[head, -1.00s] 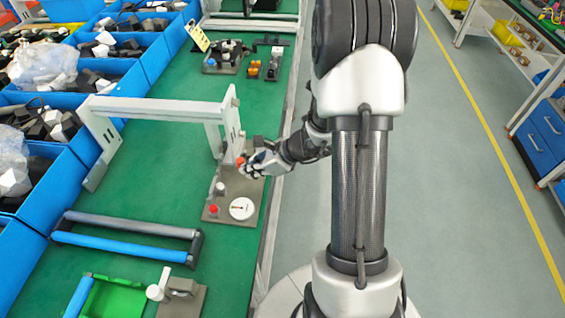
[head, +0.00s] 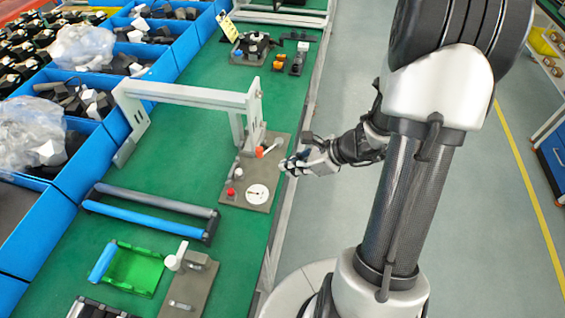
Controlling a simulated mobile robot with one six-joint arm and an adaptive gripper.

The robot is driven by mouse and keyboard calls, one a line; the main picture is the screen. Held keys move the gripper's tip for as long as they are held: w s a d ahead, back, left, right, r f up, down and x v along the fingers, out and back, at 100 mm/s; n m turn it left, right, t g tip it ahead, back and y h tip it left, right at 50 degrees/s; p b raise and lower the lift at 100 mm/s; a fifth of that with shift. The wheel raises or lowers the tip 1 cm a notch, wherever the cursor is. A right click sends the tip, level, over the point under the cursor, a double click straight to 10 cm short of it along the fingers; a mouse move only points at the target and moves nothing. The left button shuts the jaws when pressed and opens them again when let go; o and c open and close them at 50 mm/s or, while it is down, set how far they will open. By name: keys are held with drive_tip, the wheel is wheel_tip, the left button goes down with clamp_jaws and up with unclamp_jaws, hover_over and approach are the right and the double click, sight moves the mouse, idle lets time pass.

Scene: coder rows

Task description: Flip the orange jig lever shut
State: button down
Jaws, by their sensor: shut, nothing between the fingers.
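The jig is a grey plate (head: 236,193) on the green bench, with a white dial (head: 257,194), a red knob (head: 231,191) and a pale knob on it. The small orange lever part (head: 259,152) sits at the plate's far end, beside the foot of a grey frame. A short pale bar (head: 272,147) slants up and right from it. Whether the lever is open or shut I cannot tell. My gripper (head: 288,167) is shut and empty, just right of the plate near the bench edge. It appears apart from the orange part.
The grey frame (head: 190,93) spans the bench left of the jig. Blue bins (head: 88,160) line the left side. A blue and grey rail fixture (head: 145,222) and a green tray (head: 138,262) lie nearer.

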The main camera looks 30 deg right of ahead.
drive_tip(key=shift+s+d+r, duration=0.2)
drive_tip(key=shift+s+r, duration=0.55)
drive_tip(key=s+a+r+n+g, duration=0.3)
drive_tip(key=s+a+r+n, duration=0.3)
drive_tip(key=a+r+n, duration=0.6)
drive_tip(key=s+r+n+t+h, duration=0.1)
drive_tip(key=s+r+n+h, duration=0.5)
drive_tip(key=s+n, duration=0.4)
drive_tip(key=r+n, duration=0.1)
drive_tip(key=n, duration=0.4)
drive_tip(key=shift+d+r+n, duration=0.15)
drive_tip(key=shift+r+n, duration=0.15)
drive_tip(key=shift+r, duration=0.1)
